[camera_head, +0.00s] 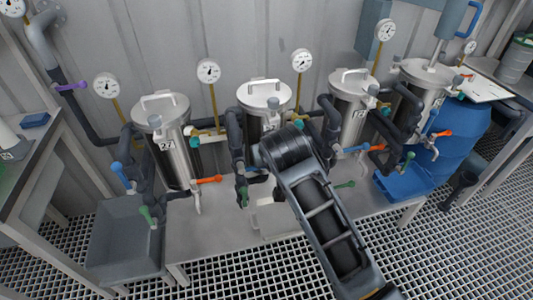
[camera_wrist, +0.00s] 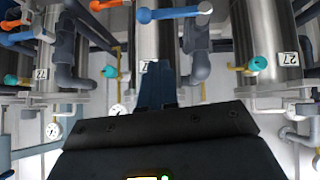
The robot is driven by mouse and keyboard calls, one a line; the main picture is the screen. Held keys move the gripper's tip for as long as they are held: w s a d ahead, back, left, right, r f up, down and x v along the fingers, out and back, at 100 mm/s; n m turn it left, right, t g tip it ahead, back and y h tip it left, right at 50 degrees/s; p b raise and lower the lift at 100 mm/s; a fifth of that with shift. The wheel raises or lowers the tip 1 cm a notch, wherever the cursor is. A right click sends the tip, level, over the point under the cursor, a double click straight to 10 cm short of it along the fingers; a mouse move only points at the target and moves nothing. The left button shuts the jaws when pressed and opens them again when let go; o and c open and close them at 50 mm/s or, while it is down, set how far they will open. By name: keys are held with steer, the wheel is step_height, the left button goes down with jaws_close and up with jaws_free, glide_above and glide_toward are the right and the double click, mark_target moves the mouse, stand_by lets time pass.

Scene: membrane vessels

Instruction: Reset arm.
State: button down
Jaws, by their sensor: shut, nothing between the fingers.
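My gripper (camera_wrist: 158,72) shows in the wrist view with its dark fingers together and nothing between them. It points at the middle steel vessel (camera_wrist: 146,38), which appears upside down there. In the head view my arm reaches up from the bottom right to the front of the middle vessel (camera_head: 264,97), and its thick dark wrist covers part of that vessel and its pipes. The fingers are hidden in the head view. I cannot tell whether the gripper touches anything.
Steel vessels stand in a row along the wall, including the left one labelled 27 (camera_head: 166,128) and the right one labelled 72 (camera_head: 352,92). Dark pipes, an orange valve handle (camera_head: 208,180) and a green handle (camera_head: 146,213) crowd the front. A grey bin (camera_head: 118,225) and blue barrel (camera_head: 462,128) flank the bench (camera_head: 208,243).

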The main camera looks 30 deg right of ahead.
steer(key=shift+v, duration=1.35)
steer(key=s+a+f+n+t+y, duration=0.15)
steer(key=s+f, duration=0.25)
steer(key=s, duration=0.7)
steer(key=s+a+f+n+t+y, duration=0.1)
steer(key=s+a+f+n+t, duration=0.15)
steer(key=s, duration=0.85)
steer(key=s+a+r+t, duration=0.1)
steer(key=s+r, duration=0.4)
steer(key=s, duration=0.4)
steer(key=s+a+r+t+y, duration=0.1)
steer(key=s+r, duration=0.5)
steer(key=s, duration=0.4)
steer(key=shift+r+m+t, duration=0.25)
steer(key=shift+m+t, duration=0.05)
steer(key=shift+m, duration=0.1)
